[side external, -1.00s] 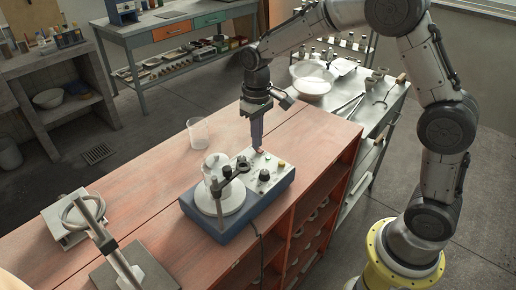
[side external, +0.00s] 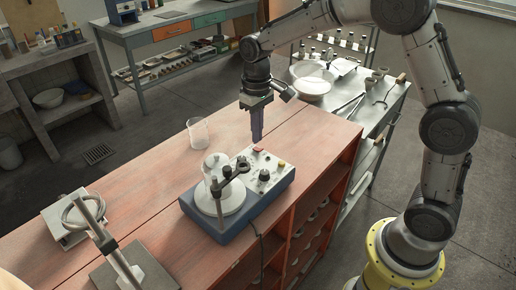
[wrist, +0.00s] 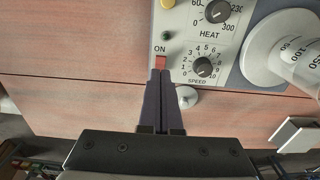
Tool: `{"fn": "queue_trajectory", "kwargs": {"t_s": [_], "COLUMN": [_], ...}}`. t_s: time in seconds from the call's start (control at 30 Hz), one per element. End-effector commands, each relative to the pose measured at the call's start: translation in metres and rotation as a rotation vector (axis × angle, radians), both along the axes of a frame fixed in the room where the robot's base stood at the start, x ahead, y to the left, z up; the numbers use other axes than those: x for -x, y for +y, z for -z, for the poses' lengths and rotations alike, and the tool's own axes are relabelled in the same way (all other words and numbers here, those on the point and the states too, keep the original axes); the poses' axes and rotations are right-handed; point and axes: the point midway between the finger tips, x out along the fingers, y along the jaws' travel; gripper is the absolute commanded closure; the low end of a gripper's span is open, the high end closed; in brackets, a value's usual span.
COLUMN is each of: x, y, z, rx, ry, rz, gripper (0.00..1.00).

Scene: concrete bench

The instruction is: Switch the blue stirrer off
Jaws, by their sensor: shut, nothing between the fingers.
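The blue stirrer (side external: 237,208) sits on the red bench, with a glass vessel (side external: 214,167) on its round white plate. Its pale panel carries the red switch (wrist: 160,63), marked ON, beside the speed dial (wrist: 203,66) and heat dial (wrist: 217,11). The switch also shows at the panel's far end in the side view (side external: 257,149). My gripper (side external: 257,141) is shut and empty, pointing down just above the switch. In the wrist view its fingertips (wrist: 161,73) lie right beside the switch's lower edge. I cannot tell whether they touch it or which way it is tipped.
A dark clamp and rod (side external: 227,172) stand by the vessel. An empty clear beaker (side external: 198,133) stands behind the stirrer. A stand with a metal rod (side external: 121,262) is at the front left.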

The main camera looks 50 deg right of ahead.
Motion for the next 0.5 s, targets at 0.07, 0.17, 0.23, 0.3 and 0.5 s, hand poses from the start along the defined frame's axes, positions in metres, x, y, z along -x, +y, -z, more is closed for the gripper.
{"fn": "queue_trajectory", "kwargs": {"t_s": [0.07, 0.17, 0.23, 0.3, 0.5], "x": [-0.001, -0.001, 0.0, -0.001, -0.001], "y": [0.0, 0.0, 0.0, 0.0, 0.0], "z": [-0.007, -0.014, -0.019, -0.024, -0.038], "rx": [0.0, 0.0, 0.0, 0.0, 0.0], "ry": [-0.003, -0.004, -0.003, -0.004, -0.004], "rz": [0.0, 0.0, 0.0, 0.0, 0.0], "gripper": [1.0, 1.0, 1.0, 1.0, 1.0]}}
